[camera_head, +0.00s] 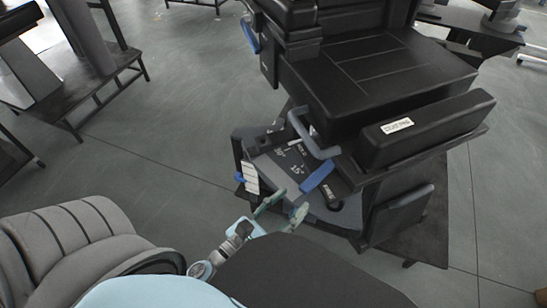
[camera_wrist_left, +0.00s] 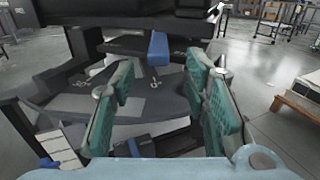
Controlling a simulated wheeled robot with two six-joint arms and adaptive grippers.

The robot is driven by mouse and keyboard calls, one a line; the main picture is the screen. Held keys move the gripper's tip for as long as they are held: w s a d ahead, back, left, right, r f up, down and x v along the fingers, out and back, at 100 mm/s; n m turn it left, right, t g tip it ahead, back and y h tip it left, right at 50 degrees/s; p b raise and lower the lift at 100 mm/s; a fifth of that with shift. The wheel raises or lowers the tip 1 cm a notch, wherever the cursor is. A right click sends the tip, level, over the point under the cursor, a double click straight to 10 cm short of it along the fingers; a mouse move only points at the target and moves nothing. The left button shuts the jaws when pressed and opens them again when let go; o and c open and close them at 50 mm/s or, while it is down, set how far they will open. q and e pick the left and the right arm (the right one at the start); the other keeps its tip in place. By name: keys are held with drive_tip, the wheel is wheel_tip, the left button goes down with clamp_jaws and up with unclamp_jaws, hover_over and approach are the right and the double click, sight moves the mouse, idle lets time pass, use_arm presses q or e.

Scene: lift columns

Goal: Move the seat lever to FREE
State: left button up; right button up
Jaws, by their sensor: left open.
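A black padded chair (camera_head: 375,75) stands upright ahead of me. A blue-ended lever (camera_head: 318,175) sticks out low on its near side, above a grey panel (camera_head: 278,165) with small markings, too small to read. I cannot tell which marking the lever is at. In the left wrist view a blue lever end (camera_wrist_left: 158,48) shows beyond the fingers, near the top middle. My left gripper (camera_head: 284,208) is open and empty, in front of and below the lever, apart from it. Its green-padded fingers (camera_wrist_left: 165,95) stand wide apart in the wrist view. My right gripper is not in view.
A grey bent handle (camera_head: 305,138) rises just above the lever. A white label strip (camera_head: 251,178) with a blue part hangs at the panel's left corner. A black armrest pad (camera_head: 425,128) overhangs on the right. Dark stands (camera_head: 75,95) are at the left; the floor between is clear.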

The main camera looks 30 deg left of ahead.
use_arm(q)
drive_tip(key=v, duration=0.6)
drive_tip(key=shift+s, duration=0.2)
idle(0.4)
